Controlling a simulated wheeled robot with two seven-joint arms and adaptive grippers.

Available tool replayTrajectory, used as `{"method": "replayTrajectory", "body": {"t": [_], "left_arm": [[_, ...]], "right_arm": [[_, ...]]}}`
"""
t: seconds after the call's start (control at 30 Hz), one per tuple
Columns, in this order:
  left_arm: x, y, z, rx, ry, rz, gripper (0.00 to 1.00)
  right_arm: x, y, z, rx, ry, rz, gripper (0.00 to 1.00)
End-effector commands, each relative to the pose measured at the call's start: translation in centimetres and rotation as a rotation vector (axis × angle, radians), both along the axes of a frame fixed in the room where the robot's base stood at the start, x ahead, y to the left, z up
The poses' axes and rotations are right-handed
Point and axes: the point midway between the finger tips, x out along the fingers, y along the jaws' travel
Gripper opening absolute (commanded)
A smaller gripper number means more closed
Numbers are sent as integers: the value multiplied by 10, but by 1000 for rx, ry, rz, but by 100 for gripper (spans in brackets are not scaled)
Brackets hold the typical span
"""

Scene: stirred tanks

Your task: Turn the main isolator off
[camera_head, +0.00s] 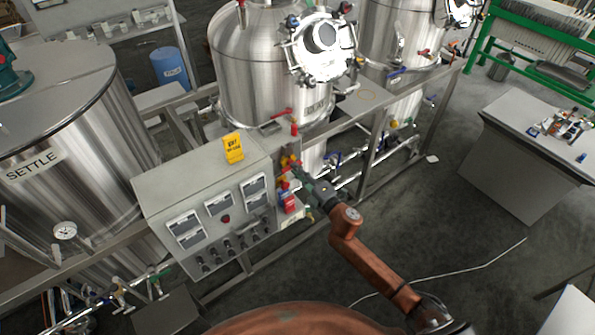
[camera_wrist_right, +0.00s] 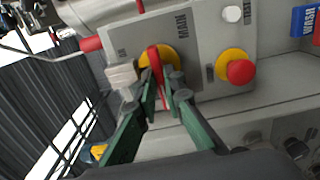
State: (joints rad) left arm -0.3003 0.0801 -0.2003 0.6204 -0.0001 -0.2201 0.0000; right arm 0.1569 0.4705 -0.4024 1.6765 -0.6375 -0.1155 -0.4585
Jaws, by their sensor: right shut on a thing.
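The main isolator (camera_wrist_right: 157,60) shows in the right wrist view as a red handle on a round yellow plate, on a grey panel marked MAIN. The handle stands nearly upright in that picture. My right gripper (camera_wrist_right: 163,88) has its green fingers on either side of the handle and is shut on it. In the head view my right gripper (camera_head: 297,172) is at the right side of the grey control cabinet (camera_head: 168,195), and hides much of the isolator there. My left gripper is not in view.
A red button (camera_wrist_right: 240,71) on a yellow base sits right of the isolator, with a white knob (camera_wrist_right: 232,14) above it. A blue WASH tag (camera_wrist_right: 304,20) is further right. Steel tanks (camera_head: 262,75) and pipes stand behind.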

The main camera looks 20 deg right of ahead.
Motion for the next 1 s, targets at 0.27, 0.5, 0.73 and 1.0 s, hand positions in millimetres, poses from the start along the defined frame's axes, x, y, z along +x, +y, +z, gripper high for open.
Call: {"method": "replayTrajectory", "body": {"t": [0.27,0.5,0.73,1.0], "left_arm": [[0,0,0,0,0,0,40],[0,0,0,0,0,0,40],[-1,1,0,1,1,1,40],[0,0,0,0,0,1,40]], "right_arm": [[0,0,0,-2,0,0,13],[0,0,0,-1,1,0,27],[-1,0,0,0,1,0,27],[-32,-12,-2,-1,3,-1,27]]}}
